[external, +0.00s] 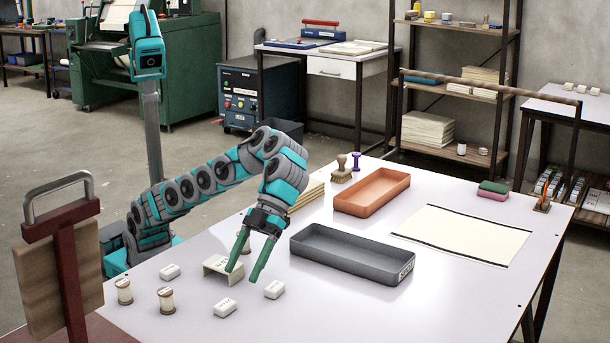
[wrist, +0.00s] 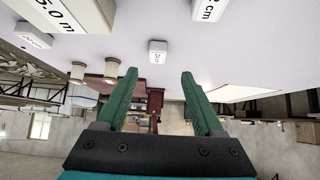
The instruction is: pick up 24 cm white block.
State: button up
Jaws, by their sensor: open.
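Three small white blocks with dark print lie on the table in the external view: one at the front (external: 224,308), one to its right (external: 274,289) and one at the left (external: 169,271). In the wrist view the front block (wrist: 157,51) shows beyond the fingers, its print too small to read surely. The right block (wrist: 208,8) is cut off by the top edge; its label ends in "2 cm". Which one is the 24 cm block I cannot tell. My gripper (external: 243,274) points down, open and empty, above the table between the beige bracket and the right block; its fingers also show in the wrist view (wrist: 159,74).
A beige bracket-shaped piece (external: 222,265) stands close left of my fingers. Two thread spools (external: 124,291) (external: 165,300) stand at the left. A grey tray (external: 350,254) and an orange tray (external: 372,193) lie to the right. The table's front right is clear.

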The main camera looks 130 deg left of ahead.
jog(key=o, duration=0.3)
